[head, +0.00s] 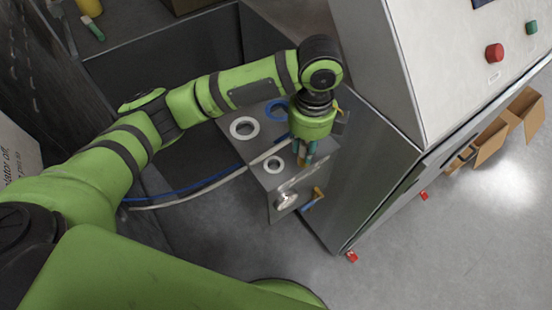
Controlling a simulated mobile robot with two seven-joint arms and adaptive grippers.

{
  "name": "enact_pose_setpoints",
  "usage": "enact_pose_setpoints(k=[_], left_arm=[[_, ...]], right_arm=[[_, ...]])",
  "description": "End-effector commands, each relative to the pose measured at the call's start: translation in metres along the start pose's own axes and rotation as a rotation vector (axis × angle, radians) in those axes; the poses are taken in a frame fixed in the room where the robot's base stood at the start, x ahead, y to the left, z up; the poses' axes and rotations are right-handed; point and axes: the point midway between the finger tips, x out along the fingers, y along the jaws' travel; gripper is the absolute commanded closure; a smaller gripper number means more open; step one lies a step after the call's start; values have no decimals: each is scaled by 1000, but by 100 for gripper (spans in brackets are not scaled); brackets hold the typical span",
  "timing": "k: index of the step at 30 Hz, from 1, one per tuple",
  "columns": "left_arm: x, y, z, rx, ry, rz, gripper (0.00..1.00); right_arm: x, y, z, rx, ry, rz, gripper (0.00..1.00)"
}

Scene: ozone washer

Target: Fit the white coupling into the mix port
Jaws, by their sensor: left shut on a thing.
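My left gripper (304,163) points down beside the port block. It is shut on what looks like the white coupling, which is too small and covered to make out. A white hose (200,203) runs up from the lower left to the gripper. The grey port block (258,179) has a white ring port (244,127) and a blue ring port (278,109) on top, and a smaller white ring port (273,166) nearer its front. I cannot tell which is the mix port. The gripper hides part of the block. My right gripper is not in view.
A silver lever (287,200) and a brass-coloured handle (318,193) stick out at the block's front. A blue hose (202,183) runs beside the white one. The steel cabinet (370,165) rises close on the right. Open grey floor (460,240) lies at lower right.

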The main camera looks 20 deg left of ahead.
Motion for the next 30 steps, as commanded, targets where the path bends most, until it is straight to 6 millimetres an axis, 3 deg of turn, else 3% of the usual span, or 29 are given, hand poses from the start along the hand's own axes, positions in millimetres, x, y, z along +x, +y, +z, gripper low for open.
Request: enact_pose_setpoints(k=[4, 11, 17, 22, 30], left_arm=[[19, 18, 32, -5, -1, 5, 100], [40, 33, 60, -1, 0, 0, 100], [57, 36, 63, 0, 2, 3, 100], [79, 35, 63, 0, 0, 1, 100], [83, 34, 63, 1, 0, -2, 100]], right_arm=[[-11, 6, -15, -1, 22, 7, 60], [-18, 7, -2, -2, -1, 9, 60], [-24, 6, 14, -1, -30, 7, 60], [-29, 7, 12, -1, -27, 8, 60], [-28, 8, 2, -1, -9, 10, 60]])
